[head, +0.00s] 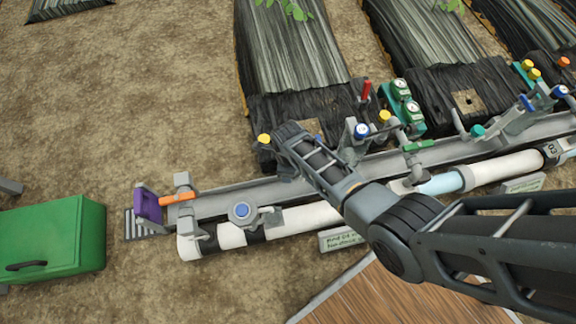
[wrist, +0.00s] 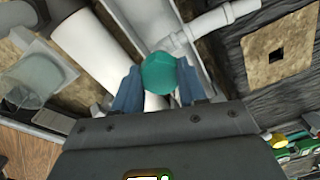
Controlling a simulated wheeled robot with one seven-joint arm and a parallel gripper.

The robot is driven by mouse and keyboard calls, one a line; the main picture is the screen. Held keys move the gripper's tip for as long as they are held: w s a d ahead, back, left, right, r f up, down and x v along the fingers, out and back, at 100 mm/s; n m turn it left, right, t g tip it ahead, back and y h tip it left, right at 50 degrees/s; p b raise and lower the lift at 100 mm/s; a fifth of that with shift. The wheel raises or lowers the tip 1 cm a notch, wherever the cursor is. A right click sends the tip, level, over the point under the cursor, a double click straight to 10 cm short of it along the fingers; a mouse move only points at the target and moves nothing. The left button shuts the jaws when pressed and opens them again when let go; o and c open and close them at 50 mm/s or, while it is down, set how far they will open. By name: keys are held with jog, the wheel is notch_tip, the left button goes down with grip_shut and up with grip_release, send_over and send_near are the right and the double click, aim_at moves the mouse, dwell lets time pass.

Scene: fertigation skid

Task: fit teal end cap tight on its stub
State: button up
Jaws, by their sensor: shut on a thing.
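The teal end cap (wrist: 161,73) is held between the two blue fingers of my gripper (wrist: 158,88) in the wrist view. Its rounded faceted side faces the camera. A pale grey pipe piece with a side branch (wrist: 186,36) lies just beyond the cap. I cannot tell whether the cap touches it or sits on a stub, because the cap hides what is behind it. In the head view my arm reaches over the rail, and the fingers and held cap are hidden there.
A grey rail (head: 228,204) and a white pipe (head: 305,216) run across the skid. A purple part (head: 147,204), a red-handled valve (head: 366,91) and green gauges (head: 402,90) stand around. A green box (head: 55,240) is at left. Open soil lies at upper left.

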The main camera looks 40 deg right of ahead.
jog(key=shift+s+f+m, duration=0.15)
jog(key=shift+s+m, duration=0.25)
jog(key=shift+m, duration=0.1)
jog(key=o, duration=1.2)
jog(key=shift+w, duration=0.2)
jog(key=shift+w+r, duration=0.1)
jog(key=shift+r, duration=0.1)
jog(key=shift+r+p, duration=0.3)
jog(key=shift+p, duration=0.1)
notch_tip(320, 180, up, 8)
jog(key=p, duration=0.8)
jog(key=shift+r, duration=0.25)
jog(key=shift+f, duration=0.15)
